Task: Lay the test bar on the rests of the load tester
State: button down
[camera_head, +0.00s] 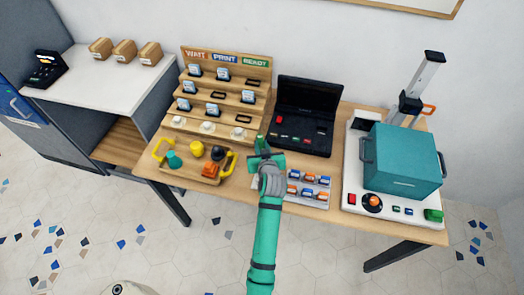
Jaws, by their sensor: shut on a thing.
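My gripper (264,151) is over the middle of the wooden table, in front of the black case. It is shut on a small green piece (261,142), which may be the test bar; the gripper hides most of it. A white machine (355,180) with an upright metal column (425,75) and an orange lever stands at the table's right end; it looks like the load tester. A teal box (400,160) with dark side handles covers the middle of its base. I cannot see any rests. My gripper is well to the left of this machine.
A stepped wooden rack (222,100) labelled WAIT, PRINT, READY stands at the back left. An open black case (303,125) is behind my gripper. A tray of small orange and blue items (308,186) lies to its right, and a wooden tray (185,170) with coloured tools to its left.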

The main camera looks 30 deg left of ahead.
jog(key=shift+f, duration=1.45)
jog(key=shift+f, duration=0.15)
jog(key=c, duration=1.6)
grip_release()
